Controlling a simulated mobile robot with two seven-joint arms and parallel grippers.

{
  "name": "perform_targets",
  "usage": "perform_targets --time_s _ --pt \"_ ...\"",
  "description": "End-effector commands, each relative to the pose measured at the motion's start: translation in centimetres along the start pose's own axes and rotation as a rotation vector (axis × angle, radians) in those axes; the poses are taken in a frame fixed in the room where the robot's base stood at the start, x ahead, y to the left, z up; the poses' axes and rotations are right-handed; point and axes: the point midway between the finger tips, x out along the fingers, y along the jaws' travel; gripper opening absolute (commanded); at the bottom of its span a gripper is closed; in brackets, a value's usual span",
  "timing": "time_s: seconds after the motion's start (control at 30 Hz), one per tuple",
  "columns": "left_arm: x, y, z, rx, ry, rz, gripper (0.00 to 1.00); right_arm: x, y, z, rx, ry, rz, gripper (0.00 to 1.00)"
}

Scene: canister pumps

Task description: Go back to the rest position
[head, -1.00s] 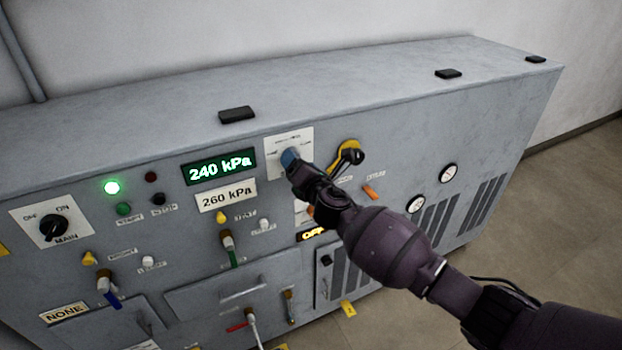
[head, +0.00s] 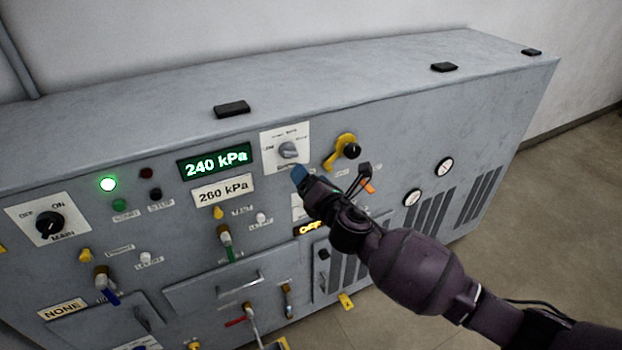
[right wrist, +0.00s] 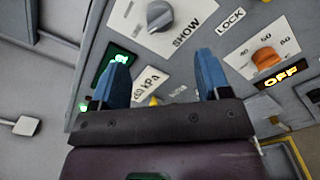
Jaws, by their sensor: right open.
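My right gripper (head: 332,180) is in front of the grey control cabinet, just below and right of the white plate with a grey selector knob (head: 288,150). In the right wrist view its two blue fingertips (right wrist: 163,82) stand apart with nothing between them. The same knob (right wrist: 159,15) shows beyond the fingers, with the word SHOW under it. The gripper is clear of the knob. My left gripper is in neither view.
The cabinet (head: 420,120) fills the middle, with a 240 kPa display (head: 215,162), a 260 kPa label (head: 223,190), a yellow lever (head: 341,152) and a MAIN switch (head: 48,223). An orange knob (right wrist: 265,58) lies right of the fingers. Floor (head: 560,170) is open at right.

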Motion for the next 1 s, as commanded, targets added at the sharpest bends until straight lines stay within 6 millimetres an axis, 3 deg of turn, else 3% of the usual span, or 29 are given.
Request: perform_targets --time_s 0.23,0.37,0.47,0.63,0.73,1.0 --pt "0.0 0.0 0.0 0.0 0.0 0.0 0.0 0.0 0.0 0.0 0.016 0.0 0.0 0.7" --pt "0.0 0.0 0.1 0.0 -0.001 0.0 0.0 0.0 0.1 -0.1 0.125 0.007 0.003 0.7" --pt "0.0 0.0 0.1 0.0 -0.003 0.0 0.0 -0.1 0.6 -0.3 0.285 0.029 0.01 0.7" --pt "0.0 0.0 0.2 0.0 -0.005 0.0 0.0 0.0 2.2 1.2 0.602 0.043 0.032 0.7" --pt "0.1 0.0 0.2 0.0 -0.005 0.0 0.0 -0.7 2.1 1.6 0.806 0.048 0.026 0.7" --pt "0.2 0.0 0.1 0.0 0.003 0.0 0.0 -4.8 -1.5 1.2 1.395 0.017 -0.038 0.7"
